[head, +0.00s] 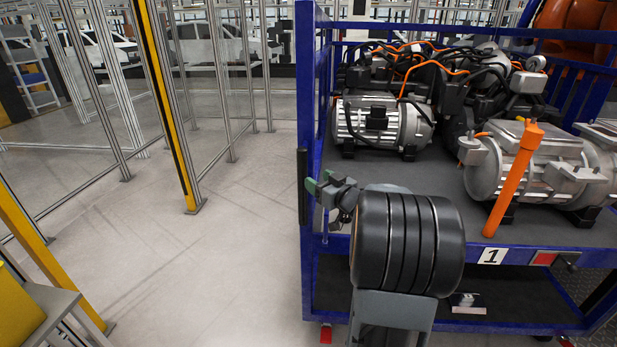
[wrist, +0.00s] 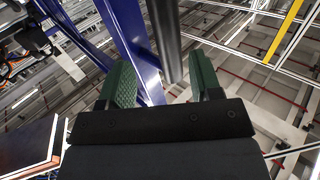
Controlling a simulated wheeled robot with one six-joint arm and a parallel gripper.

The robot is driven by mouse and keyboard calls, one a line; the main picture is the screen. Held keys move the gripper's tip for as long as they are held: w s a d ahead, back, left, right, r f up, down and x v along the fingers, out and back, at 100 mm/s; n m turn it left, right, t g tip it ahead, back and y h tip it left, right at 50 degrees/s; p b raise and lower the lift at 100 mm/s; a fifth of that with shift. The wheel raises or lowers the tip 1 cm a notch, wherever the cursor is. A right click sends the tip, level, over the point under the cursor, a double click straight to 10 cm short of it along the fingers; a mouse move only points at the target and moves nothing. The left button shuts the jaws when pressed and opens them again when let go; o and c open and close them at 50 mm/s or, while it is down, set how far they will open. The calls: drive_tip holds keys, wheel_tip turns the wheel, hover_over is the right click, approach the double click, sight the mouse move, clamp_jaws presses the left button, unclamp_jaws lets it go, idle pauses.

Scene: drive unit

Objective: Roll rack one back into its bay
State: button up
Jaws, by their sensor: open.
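Rack one is a blue-framed trolley (head: 314,60) with a white "1" label (head: 492,256), filling the right half of the head view. It carries grey motors (head: 380,124) with orange cables. A black upright handle bar (head: 303,187) runs along its left front post. My gripper (head: 320,182) is at that post, its green fingertips close to the bar. In the wrist view my gripper (wrist: 162,85) is open, and the black bar (wrist: 165,35) shows between the two fingers, beside the blue post (wrist: 128,35). I cannot tell whether either finger touches the bar. I cannot make out the bay.
Left of the rack the grey floor (head: 240,270) is clear. A mesh fence with a yellow-and-black post (head: 165,105) stands beyond it. A yellow post (head: 45,255) and a grey bench (head: 50,310) are at the near left. An orange upright rod (head: 512,180) stands at the rack's front.

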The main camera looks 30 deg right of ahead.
drive_tip(key=s, duration=0.6)
drive_tip(key=shift+d, duration=0.3)
drive_tip(key=shift+c, duration=0.3)
